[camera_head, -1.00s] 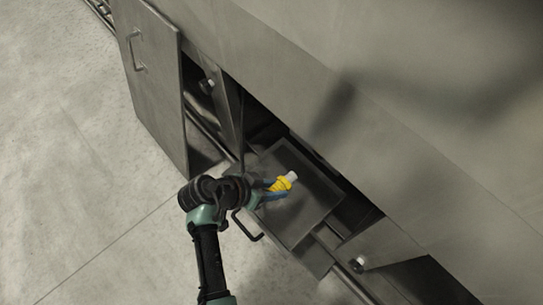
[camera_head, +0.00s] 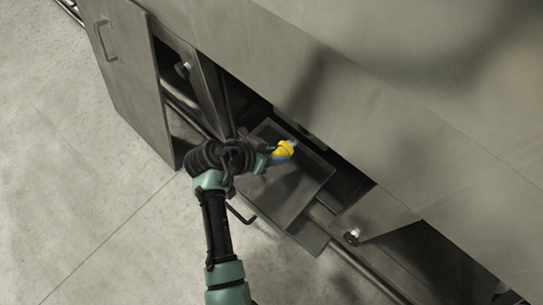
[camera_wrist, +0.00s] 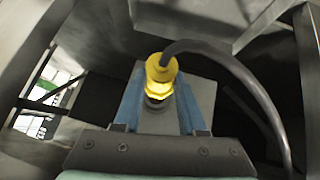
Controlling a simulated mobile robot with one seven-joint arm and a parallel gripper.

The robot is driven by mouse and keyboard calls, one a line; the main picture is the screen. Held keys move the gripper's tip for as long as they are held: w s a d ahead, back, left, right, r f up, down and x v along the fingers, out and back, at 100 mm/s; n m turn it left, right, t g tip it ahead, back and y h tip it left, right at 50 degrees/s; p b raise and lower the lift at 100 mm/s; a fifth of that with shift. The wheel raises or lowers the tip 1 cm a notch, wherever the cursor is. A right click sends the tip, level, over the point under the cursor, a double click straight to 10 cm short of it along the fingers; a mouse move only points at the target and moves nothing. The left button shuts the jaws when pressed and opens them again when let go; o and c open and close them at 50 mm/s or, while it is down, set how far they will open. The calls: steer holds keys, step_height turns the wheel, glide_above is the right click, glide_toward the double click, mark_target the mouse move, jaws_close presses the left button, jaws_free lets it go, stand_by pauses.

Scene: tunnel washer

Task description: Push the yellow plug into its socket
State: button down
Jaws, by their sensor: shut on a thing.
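The yellow plug (camera_head: 283,150) is held at the end of my gripper (camera_head: 274,155), over the dark tray in the opening of the machine. Its pale tip points up and to the right in the head view. In the wrist view the yellow plug (camera_wrist: 160,70) sits between the two blue fingers of my gripper (camera_wrist: 158,100), which are shut on it. A dark cable runs from the plug and curves down the right side. I cannot make out the socket in either view.
A metal tray (camera_head: 283,205) with a bar handle (camera_head: 240,213) juts out below my gripper. An open door panel (camera_head: 130,85) stands at the left. The machine's large sloping panel (camera_head: 400,110) overhangs the opening. The floor (camera_head: 80,220) at the left is clear.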

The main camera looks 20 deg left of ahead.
mark_target(291, 140)
steer(key=shift+w+d, duration=0.25)
steer(key=shift+w, duration=0.35)
steer(key=shift+w+d, duration=0.2)
steer(key=shift+w, duration=0.35)
steer(key=shift+r, duration=0.1)
stand_by(0.8)
steer(key=shift+w+d+b, duration=0.25)
steer(key=shift+w+d, duration=0.05)
steer(key=shift+w, duration=0.4)
steer(key=shift+w+d+b, duration=0.25)
steer(key=shift+w, duration=0.45)
stand_by(1.2)
steer(key=shift+c, duration=2)
jaws_free()
steer(key=s+a+p, duration=0.4)
steer(key=s, duration=0.6)
steer(key=shift+s, duration=0.15)
